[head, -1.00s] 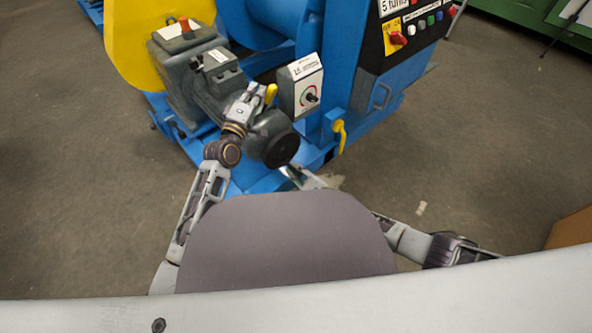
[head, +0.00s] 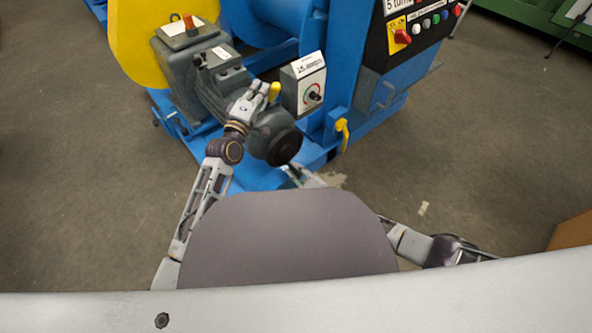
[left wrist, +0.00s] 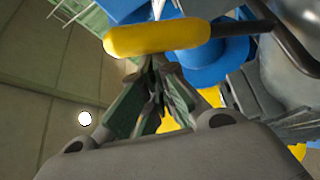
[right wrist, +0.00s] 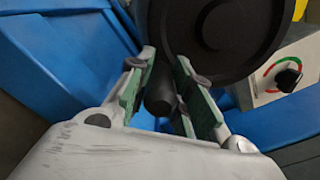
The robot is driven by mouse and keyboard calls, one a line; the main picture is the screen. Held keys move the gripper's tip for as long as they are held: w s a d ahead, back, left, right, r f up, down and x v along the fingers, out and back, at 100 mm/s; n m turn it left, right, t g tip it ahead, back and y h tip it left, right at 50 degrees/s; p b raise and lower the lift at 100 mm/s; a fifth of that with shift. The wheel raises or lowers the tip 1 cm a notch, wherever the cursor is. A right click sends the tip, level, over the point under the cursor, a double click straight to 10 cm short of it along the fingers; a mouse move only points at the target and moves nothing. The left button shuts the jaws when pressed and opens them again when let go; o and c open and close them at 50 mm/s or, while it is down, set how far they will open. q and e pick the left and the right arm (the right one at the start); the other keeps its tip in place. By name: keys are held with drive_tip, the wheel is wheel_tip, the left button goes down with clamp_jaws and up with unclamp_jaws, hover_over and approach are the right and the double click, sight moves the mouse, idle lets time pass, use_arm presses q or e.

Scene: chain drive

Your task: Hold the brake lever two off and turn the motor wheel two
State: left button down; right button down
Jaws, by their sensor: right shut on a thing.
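The yellow brake lever (head: 274,91) stands up beside the grey motor. My left gripper (head: 263,89) is at this lever. In the left wrist view the yellow lever (left wrist: 160,37) crosses just beyond the fingertips (left wrist: 155,65), which look closed together; whether they touch it is hard to tell. The black motor wheel (head: 284,148) is on the motor's near end, and it fills the top of the right wrist view (right wrist: 225,35). My right gripper (right wrist: 170,75) is shut on the wheel's dark handle (right wrist: 160,92). In the head view my right gripper (head: 294,172) is partly hidden below the wheel.
A grey box with a dial (head: 304,84) stands right of the motor. Another yellow lever (head: 342,132) hangs on the blue frame. A control panel (head: 412,30) with buttons is at the upper right. A yellow guard (head: 135,45) is behind the motor.

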drive_tip(key=shift+s+a, duration=0.4)
drive_tip(key=shift+a, duration=0.2)
drive_tip(key=c, duration=1.3)
unclamp_jaws()
drive_tip(key=shift+o, duration=0.2)
drive_tip(key=shift+d+r, duration=0.1)
drive_tip(key=shift+d, duration=0.2)
drive_tip(key=shift+s+d, duration=0.45)
drive_tip(key=shift+d, duration=0.05)
drive_tip(key=v, duration=1)
drive_tip(key=shift+d, duration=0.25)
